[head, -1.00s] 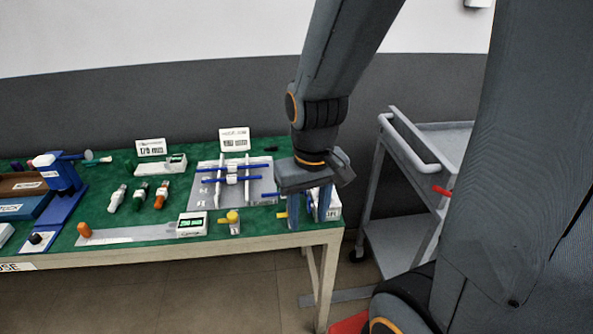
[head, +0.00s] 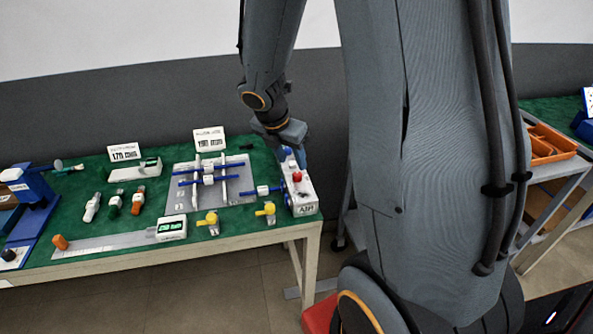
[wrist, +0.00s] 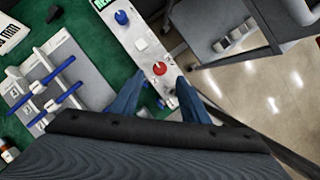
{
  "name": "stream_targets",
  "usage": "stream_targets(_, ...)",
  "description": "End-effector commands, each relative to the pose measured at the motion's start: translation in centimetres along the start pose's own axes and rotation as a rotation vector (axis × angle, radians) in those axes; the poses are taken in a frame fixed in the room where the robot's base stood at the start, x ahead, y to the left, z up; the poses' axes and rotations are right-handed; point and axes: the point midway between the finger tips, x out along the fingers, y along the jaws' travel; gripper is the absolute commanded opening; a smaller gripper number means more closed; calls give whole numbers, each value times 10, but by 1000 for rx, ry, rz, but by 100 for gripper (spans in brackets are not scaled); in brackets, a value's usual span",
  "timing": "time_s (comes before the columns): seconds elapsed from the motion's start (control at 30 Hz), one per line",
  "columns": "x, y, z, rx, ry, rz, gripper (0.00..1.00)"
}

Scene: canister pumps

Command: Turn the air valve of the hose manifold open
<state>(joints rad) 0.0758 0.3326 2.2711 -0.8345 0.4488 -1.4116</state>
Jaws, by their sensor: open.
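A white box (head: 301,199) with a red knob (head: 297,176) stands at the right end of the green table. In the wrist view its face shows a blue knob (wrist: 122,17) and the red knob (wrist: 159,68). A grey plate (head: 183,201) with white bars and blue rods lies left of it. Two yellow-handled fittings sit at the front edge, one nearer the box (head: 267,209). I cannot tell which of these is the manifold's air valve. My gripper (wrist: 158,79) is open and empty, its fingertips on either side of the red knob's lower part; contact cannot be judged.
A grey cart (wrist: 225,32) stands close to the right of the table. The wrist view shows bare floor (wrist: 280,90) beyond.

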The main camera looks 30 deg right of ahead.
Motion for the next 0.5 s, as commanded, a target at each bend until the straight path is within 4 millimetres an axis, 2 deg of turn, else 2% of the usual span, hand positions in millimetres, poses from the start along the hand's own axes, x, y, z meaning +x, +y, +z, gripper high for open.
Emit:
stream_targets(0.3,50,-1,-2,2,4,-2,41)
stream_targets(0.5,67,0,-2,3,3,0,41)
